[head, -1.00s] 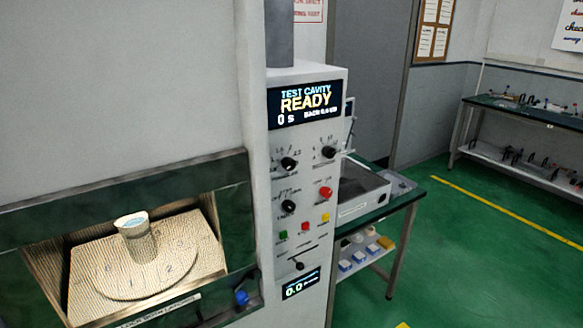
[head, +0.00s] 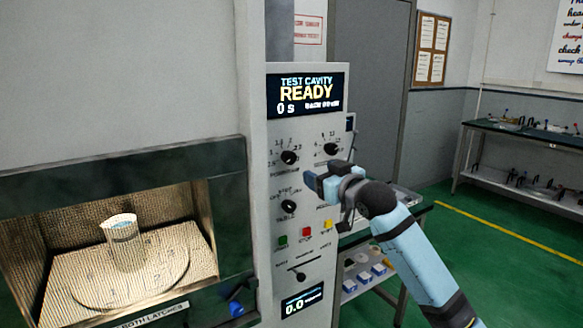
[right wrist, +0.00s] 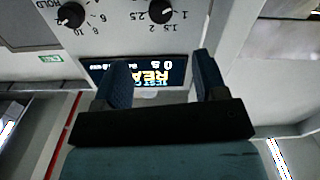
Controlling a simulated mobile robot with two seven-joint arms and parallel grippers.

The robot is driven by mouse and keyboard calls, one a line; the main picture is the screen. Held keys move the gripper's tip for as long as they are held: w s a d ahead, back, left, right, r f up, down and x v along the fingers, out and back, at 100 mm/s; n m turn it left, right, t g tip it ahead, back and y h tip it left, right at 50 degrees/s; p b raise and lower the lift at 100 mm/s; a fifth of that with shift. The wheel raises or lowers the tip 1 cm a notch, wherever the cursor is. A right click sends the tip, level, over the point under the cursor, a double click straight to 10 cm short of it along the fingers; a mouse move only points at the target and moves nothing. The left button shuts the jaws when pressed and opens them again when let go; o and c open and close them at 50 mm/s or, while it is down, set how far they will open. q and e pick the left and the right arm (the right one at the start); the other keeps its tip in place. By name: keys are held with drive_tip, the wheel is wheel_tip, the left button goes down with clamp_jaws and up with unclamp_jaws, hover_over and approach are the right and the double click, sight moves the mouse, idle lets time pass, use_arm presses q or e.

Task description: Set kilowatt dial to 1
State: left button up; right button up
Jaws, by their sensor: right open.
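The microwave's white control panel (head: 271,240) stands mid-picture in the head view. Its upper left black dial (head: 289,157) also shows upside down in the right wrist view (right wrist: 161,16), with 1, 1.5, 2 and 2.5 around it. Its white mark points to the lower left in the head view; I cannot tell the exact setting. The dial's name is too blurred to read. My right gripper (head: 315,184) is open and empty in front of the panel, right of and below this dial, apart from it. Its two fingers (right wrist: 160,80) show in the right wrist view. My left gripper is not in view.
An upper right dial (head: 331,149), with HOLD in the wrist view (right wrist: 72,15), and a lower left dial (head: 288,206) are close by. Buttons, including a red one (head: 306,232), sit below. The display (head: 305,94) reads READY. The lit cavity (head: 60,260) holds a cup (head: 122,228).

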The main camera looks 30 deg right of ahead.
sight(291, 158)
drive_tip(key=w+p, duration=0.1)
drive_tip(key=w, duration=1.2)
drive_tip(key=shift+w, duration=0.3)
drive_tip(key=shift+c, duration=0.3)
drive_tip(key=c, duration=0.9)
